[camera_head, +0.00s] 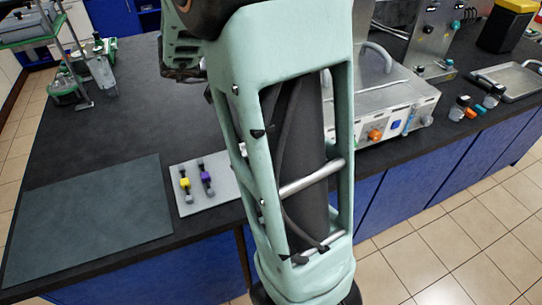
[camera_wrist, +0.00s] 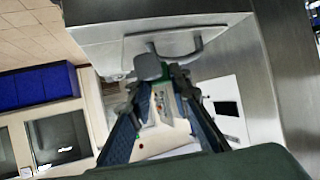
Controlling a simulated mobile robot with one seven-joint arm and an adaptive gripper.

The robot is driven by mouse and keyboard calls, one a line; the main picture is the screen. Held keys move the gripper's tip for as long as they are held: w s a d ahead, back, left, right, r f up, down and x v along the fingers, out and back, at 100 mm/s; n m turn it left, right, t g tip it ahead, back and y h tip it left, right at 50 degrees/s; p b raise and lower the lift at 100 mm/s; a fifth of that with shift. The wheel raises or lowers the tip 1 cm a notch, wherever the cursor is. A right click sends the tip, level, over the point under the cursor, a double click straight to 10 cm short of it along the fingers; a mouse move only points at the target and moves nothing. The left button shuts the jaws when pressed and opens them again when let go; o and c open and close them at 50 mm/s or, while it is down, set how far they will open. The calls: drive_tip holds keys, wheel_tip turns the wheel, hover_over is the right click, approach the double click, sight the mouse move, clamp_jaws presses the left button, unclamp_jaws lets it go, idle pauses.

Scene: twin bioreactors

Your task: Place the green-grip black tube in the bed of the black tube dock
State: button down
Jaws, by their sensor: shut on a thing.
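My gripper (camera_wrist: 160,88) shows in the wrist view, its two dark fingers closing in around a small piece at their tips. That piece, which appears to be the green-grip black tube (camera_wrist: 148,66), shows a rounded grey end and a bit of green beside the fingertips. Most of it is hidden by the fingers. It is in front of a metal housing with a handle; I cannot tell whether it touches it. In the head view my arm hides the gripper and the held piece. I cannot make out the black tube dock for certain in either view.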

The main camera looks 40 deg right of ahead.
wheel_tip(320, 180, down, 28)
drive_tip(key=b, duration=0.5)
drive_tip(key=shift+s, duration=0.1)
drive_tip(key=shift+f+b, duration=0.15)
drive_tip(key=shift+b, duration=0.2)
drive_tip(key=c, duration=1.8)
unclamp_jaws()
drive_tip(key=shift+o, duration=0.2)
drive_tip(key=shift+a+r, duration=0.15)
drive_tip(key=shift+r, duration=0.15)
drive_tip(key=p+v, duration=0.1)
drive_tip(key=v, duration=1)
drive_tip(key=shift+a, duration=0.3)
